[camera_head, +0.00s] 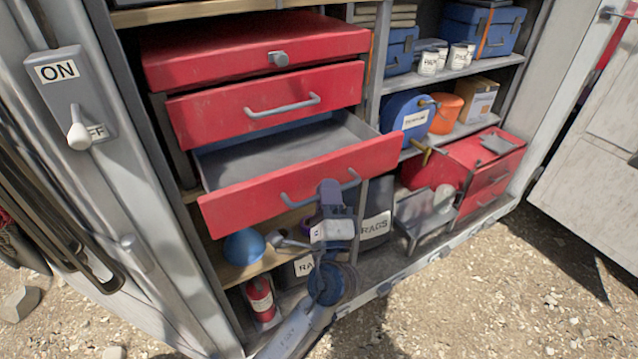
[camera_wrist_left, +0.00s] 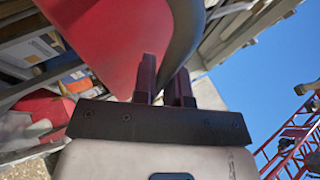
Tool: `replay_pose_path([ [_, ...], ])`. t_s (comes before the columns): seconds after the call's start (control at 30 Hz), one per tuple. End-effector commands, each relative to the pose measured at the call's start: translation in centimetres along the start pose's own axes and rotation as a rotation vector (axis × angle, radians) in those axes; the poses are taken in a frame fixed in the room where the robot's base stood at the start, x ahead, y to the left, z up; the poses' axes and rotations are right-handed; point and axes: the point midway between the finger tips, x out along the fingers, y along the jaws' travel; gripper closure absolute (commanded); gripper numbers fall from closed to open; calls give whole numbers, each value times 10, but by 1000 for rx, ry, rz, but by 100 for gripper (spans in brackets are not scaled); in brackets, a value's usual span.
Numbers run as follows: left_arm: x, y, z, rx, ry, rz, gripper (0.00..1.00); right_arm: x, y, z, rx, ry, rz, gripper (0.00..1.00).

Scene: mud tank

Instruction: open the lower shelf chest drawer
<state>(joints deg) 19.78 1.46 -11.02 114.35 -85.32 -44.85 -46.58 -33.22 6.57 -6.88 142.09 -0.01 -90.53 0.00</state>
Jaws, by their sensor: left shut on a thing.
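The red chest (camera_head: 255,60) stands on a shelf inside the cabinet. Its lower drawer (camera_head: 235,207) is pulled out, and its grey, empty inside shows. The drawer above it (camera_head: 200,112) is closed. My left gripper (camera_head: 333,190) is at the right part of the lower drawer's grey handle (camera_head: 290,203), shut on it. In the left wrist view the two dark fingers (camera_wrist_left: 163,82) sit around the curved handle (camera_wrist_left: 183,35), close to the red drawer front (camera_wrist_left: 105,40). My right gripper is in neither view.
Below the drawer are a blue ball-shaped thing (camera_head: 244,247), a red extinguisher (camera_head: 261,298) and RAGS containers (camera_head: 376,222). A red toolbox (camera_head: 485,165) stands at lower right. The cabinet's left wall bears an ON/OFF lever (camera_head: 78,133). Gravelly ground (camera_head: 470,300) lies in front.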

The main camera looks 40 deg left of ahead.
Motion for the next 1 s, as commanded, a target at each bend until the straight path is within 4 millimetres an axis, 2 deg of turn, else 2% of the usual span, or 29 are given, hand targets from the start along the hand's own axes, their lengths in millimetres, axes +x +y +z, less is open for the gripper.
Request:
replay_pose_path([
  [0.37,-3,-1,-1,1,1,1,100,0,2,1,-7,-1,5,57],
  [0.4,-2,-1,-1,1,1,1,86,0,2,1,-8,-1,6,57],
  [0.47,-2,-1,-1,1,1,1,80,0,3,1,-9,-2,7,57],
  [0.73,-4,-1,-1,1,1,1,78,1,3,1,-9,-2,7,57],
  [0.87,-14,1,-2,1,2,1,78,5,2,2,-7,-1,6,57],
  [1.0,-39,2,-2,0,2,2,78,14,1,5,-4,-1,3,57],
])
